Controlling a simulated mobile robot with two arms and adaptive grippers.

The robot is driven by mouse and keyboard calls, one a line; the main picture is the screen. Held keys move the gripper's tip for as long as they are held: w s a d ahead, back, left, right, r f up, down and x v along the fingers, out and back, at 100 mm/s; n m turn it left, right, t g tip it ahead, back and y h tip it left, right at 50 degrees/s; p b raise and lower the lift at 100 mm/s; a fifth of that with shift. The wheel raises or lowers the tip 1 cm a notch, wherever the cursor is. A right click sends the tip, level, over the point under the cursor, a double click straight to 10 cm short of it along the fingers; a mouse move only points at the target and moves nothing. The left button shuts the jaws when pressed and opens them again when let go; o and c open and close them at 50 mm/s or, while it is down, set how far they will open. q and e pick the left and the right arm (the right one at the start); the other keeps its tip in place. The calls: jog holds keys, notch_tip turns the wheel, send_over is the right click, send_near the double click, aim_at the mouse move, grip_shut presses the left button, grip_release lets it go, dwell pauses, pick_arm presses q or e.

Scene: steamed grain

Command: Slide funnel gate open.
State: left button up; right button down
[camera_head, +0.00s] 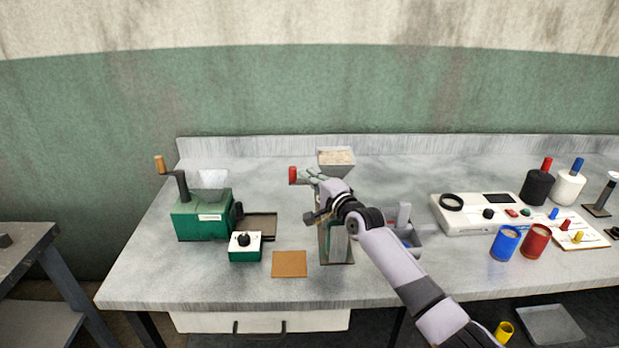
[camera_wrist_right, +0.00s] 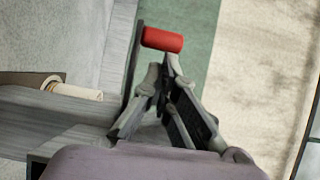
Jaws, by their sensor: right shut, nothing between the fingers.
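The funnel (camera_head: 337,158) is a grey hopper with pale grain in it, on a stand at the middle of the bench. A red knob (camera_head: 293,175), apparently the gate's handle, sticks out to its left. My right gripper (camera_head: 306,175) is in front of the funnel and hides the gate and much of the stand. In the right wrist view the red knob (camera_wrist_right: 162,40) is just past the tips of my right gripper (camera_wrist_right: 168,68). The fingers are shut and empty. I cannot tell whether they touch the knob. My left gripper is out of view.
A green hand-crank mill (camera_head: 203,217) and a green-white box with a black knob (camera_head: 245,246) stand left. A brown square pad (camera_head: 289,264) lies in front. A white control panel (camera_head: 474,215) and blue and red cups stand right. Bench left of the knob is fairly clear.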

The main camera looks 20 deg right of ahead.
aim_at(293, 175)
jog(key=a, duration=0.1)
jog(key=a+p, duration=0.1)
jog(key=a, duration=0.1)
jog(key=shift+w+a+r, duration=0.15)
jog(key=shift+w, duration=0.25)
jog(key=shift+w+a, duration=0.1)
jog(key=shift+a, duration=0.1)
jog(key=shift+d, duration=0.15)
jog(key=shift+f, duration=0.2)
